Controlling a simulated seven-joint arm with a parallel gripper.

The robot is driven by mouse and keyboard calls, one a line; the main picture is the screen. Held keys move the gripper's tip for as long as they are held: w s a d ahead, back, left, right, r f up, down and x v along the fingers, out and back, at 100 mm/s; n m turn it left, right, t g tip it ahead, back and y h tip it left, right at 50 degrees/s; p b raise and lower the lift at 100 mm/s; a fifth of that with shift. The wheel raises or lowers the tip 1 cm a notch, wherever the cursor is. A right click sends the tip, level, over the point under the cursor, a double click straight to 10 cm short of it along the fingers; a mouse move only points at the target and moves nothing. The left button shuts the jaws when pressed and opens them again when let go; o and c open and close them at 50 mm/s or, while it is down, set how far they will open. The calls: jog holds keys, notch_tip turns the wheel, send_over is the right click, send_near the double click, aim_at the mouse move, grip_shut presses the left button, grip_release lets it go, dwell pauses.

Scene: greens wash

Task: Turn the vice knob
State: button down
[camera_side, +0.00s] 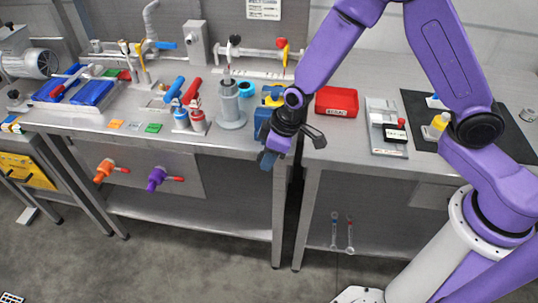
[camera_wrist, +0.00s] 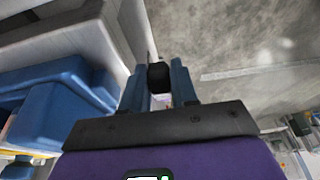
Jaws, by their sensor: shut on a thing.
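The blue vice (camera_side: 262,122) is at the front edge of the bench, partly hidden behind my arm. In the wrist view its blue body (camera_wrist: 60,95) fills the left side. My gripper (camera_side: 268,160) points down just in front of the bench edge, beside the vice. In the wrist view a black knob (camera_wrist: 159,77) sits between my two blue fingers, which are shut on it. The knob is hidden in the side view. How far it is turned cannot be told.
Orange (camera_side: 103,170) and purple (camera_side: 156,179) valve handles stick out from the bench front. The floor in front is clear.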

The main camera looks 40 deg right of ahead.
jog(key=shift+w+r, duration=0.1)
jog(key=c, duration=1)
grip_release()
jog(key=shift+o, duration=0.2)
jog(key=v, duration=1.7)
jog(key=shift+r, duration=0.1)
